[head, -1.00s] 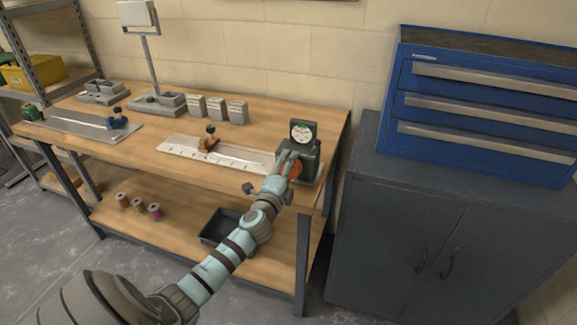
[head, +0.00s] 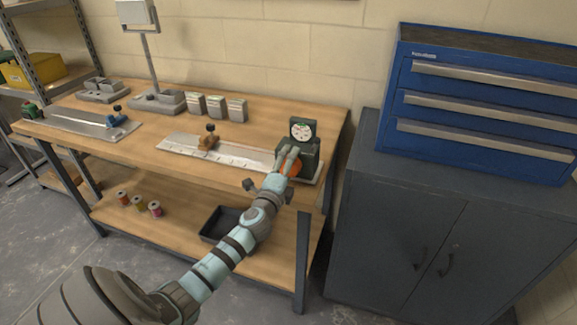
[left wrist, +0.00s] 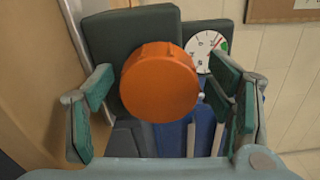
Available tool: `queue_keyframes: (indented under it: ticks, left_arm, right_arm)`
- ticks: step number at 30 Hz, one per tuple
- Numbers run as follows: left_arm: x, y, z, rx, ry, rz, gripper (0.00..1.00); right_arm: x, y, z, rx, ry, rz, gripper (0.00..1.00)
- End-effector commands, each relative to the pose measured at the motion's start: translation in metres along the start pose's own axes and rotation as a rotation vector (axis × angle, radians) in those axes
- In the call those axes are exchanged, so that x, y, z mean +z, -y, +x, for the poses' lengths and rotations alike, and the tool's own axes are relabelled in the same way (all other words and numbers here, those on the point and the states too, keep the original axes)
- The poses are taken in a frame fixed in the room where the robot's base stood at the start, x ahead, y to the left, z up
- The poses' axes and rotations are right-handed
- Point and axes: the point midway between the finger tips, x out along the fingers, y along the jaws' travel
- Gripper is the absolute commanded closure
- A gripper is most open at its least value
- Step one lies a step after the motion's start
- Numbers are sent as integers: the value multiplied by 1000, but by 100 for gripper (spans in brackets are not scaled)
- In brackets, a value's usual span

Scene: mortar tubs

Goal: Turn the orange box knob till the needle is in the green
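The dark green box (head: 311,154) stands at the right end of the workbench, with a round white dial (head: 302,131) on top. Its orange knob (head: 294,169) is partly hidden by my left gripper (head: 287,160). In the left wrist view the orange knob (left wrist: 160,83) sits between the fingers of the left gripper (left wrist: 160,112), which are open with a gap on each side. The dial (left wrist: 204,48) is partly hidden behind the knob there, with green along its right edge. The needle's position is too small to tell. My right gripper is not in view.
A black tray (head: 222,224) and spools (head: 139,203) are on the lower shelf. A blue drawer chest (head: 485,105) stands on a grey cabinet (head: 440,235) at right.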

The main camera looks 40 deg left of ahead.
Motion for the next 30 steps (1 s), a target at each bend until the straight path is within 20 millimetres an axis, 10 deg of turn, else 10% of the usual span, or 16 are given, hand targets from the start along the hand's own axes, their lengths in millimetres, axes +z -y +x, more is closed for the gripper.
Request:
queue_keyframes:
  ticks: [8,21,30]
  left_arm:
    - [0,-1,-10,0,-1,1,26]
    - [-1,-1,-113,2,-1,1,26]
    - [-1,0,-120,0,0,0,26]
  right_arm:
    - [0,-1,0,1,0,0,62]
    - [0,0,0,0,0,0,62]
    - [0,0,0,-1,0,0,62]
